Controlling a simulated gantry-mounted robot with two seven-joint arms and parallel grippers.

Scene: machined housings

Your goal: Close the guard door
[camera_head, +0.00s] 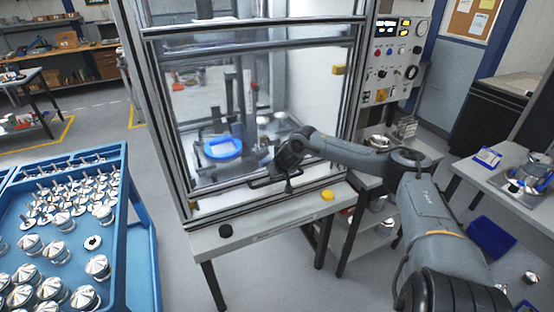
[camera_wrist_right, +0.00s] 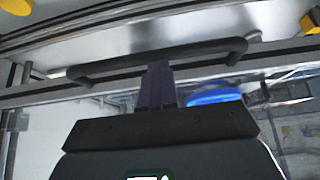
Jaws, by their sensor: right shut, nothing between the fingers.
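The guard door (camera_head: 265,95) is a clear panel in a grey metal frame on the front of the machine enclosure. A black bar handle (camera_head: 262,183) sits low on the door front; it also crosses the right wrist view (camera_wrist_right: 110,68). My right gripper (camera_head: 289,186) is at the handle. Its fingers (camera_wrist_right: 157,70) are shut with nothing between them, and their tips overlap the bar in the wrist view; contact cannot be told. The door's lower edge is low, near the enclosure's bottom sill. Whether it is fully seated cannot be told. My left gripper is out of view.
A blue disc (camera_head: 222,148) lies inside the enclosure. A black button (camera_head: 225,230) and a yellow button (camera_head: 328,195) stand on the front ledge. A control panel (camera_head: 392,60) is at the right. A blue rack of metal parts (camera_head: 125,200) stands at the left.

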